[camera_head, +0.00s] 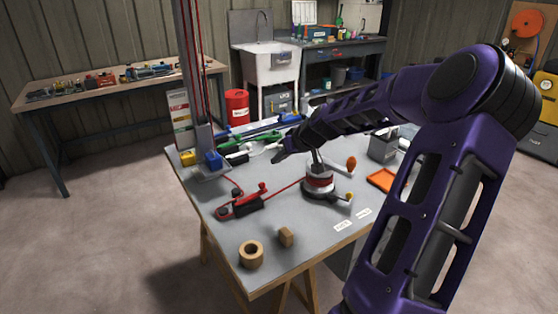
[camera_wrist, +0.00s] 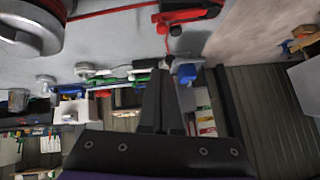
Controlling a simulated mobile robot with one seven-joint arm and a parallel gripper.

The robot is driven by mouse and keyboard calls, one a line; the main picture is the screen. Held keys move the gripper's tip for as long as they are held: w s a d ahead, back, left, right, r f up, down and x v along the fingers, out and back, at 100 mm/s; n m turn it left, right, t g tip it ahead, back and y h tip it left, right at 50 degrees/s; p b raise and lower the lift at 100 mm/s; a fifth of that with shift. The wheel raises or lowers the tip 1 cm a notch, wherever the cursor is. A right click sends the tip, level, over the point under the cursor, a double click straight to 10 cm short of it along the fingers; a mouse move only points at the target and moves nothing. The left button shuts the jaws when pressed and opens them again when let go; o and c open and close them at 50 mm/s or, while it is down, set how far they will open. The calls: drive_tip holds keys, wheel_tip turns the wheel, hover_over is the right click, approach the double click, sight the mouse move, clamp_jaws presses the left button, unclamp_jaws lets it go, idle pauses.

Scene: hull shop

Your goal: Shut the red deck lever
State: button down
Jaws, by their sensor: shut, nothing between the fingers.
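The red deck lever (camera_head: 240,203) sits on a black base on the table, left of the winch (camera_head: 319,188). A red line runs to it from the winch. In the wrist view the red lever (camera_wrist: 186,13) shows at the top edge, partly cut off. Its handle angle is hard to tell. My gripper (camera_head: 279,157) is above the table, behind and to the right of the red lever and apart from it. In the wrist view my gripper (camera_wrist: 168,80) has its dark fingers together, with nothing held.
Green (camera_head: 240,138) and white (camera_head: 262,152) levers lie behind the red one. A blue block (camera_head: 213,160) stands by the mast foot. An orange tray (camera_head: 382,180) lies right.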

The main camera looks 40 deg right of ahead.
drive_tip(key=w+a+f, duration=0.1)
drive_tip(key=w+f, duration=0.3)
drive_tip(key=f, duration=0.4)
drive_tip(key=shift+w+a+f, duration=0.2)
drive_tip(key=shift+a+f, duration=0.05)
drive_tip(key=shift+f, duration=0.1)
drive_tip(key=shift+d+f+b, duration=0.6)
drive_tip(key=shift+f+b, duration=0.35)
drive_tip(key=shift+b, duration=0.25)
drive_tip(key=shift+r, duration=0.1)
drive_tip(key=shift+r+p, duration=0.45)
drive_tip(key=shift+r, duration=0.3)
